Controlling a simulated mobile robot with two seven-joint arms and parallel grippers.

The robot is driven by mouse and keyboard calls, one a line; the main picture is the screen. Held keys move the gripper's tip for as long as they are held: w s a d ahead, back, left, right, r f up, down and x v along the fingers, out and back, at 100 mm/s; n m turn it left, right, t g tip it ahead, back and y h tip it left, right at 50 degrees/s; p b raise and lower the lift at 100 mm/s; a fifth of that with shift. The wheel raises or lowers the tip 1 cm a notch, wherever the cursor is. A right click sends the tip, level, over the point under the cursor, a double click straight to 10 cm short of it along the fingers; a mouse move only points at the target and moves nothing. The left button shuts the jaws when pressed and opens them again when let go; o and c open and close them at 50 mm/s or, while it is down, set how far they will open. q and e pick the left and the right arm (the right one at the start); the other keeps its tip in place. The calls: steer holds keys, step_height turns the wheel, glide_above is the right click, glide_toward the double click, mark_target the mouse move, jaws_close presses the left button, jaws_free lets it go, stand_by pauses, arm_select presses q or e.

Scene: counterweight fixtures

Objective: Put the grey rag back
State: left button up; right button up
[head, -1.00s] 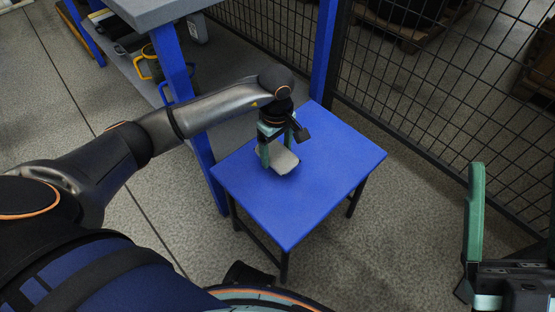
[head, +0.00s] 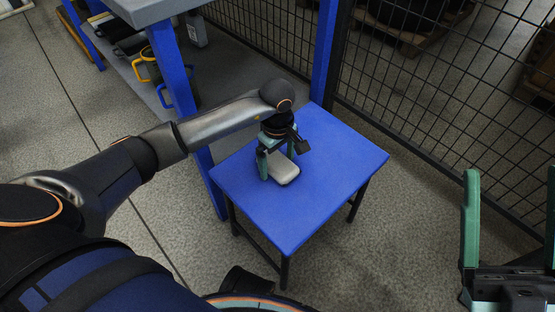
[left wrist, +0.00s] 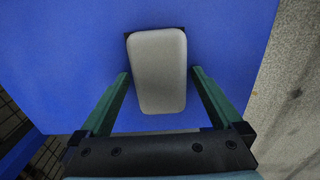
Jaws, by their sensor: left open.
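The grey rag (head: 285,171) looks like a pale, rounded, folded pad lying on the small blue table (head: 325,185). In the left wrist view the rag (left wrist: 158,72) fills the middle, with thin dark edges showing at its upper corners. My left gripper (head: 277,168) is over the table, pointing down at the rag. Its two green fingers (left wrist: 161,78) are open, one on each side of the rag's near part, with blue gaps between them and the rag. My right gripper (head: 512,180) is open and empty at the right edge of the head view.
A grey-topped workbench (head: 150,10) with blue legs stands behind and left of the table. Its lower shelf holds yellow-handled containers (head: 150,68). A black mesh fence (head: 440,85) runs behind and right. Most of the blue tabletop is bare.

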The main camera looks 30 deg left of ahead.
mark_target(278, 162)
arm_select(q)
steer(key=shift+r+p, duration=0.35)
steer(key=shift+r, duration=0.15)
step_height(278, 162, up, 11)
steer(key=p, duration=0.4)
steer(key=s+d+g+h, duration=0.1)
steer(key=s+d+h, duration=0.25)
steer(key=d, duration=0.35)
steer(key=s+d+g+h, duration=0.1)
steer(key=s+d+h, duration=0.2)
steer(key=s+d, duration=0.25)
steer(key=s+d+r+n+g+h, duration=0.3)
steer(key=s+d+r+n+h, duration=0.2)
steer(key=s+d+r+h, duration=0.5)
step_height(278, 162, up, 12)
steer(key=s+n+t+h, duration=0.1)
steer(key=n+t+h, duration=0.1)
steer(key=n+h, duration=0.6)
steer(key=w+a+r+n+t+y, duration=0.2)
steer(key=a+n+t+y, duration=0.2)
steer(key=n+t, duration=0.8)
steer(key=w+a+r+n+t+y, duration=0.3)
steer(key=a+n+t+y, duration=0.2)
steer(key=n+t, duration=0.8)
steer(key=a+n, duration=0.3)
steer(key=n, duration=0.5)
steer(key=shift+a+r, duration=0.15)
steer(key=shift+a, duration=0.1)
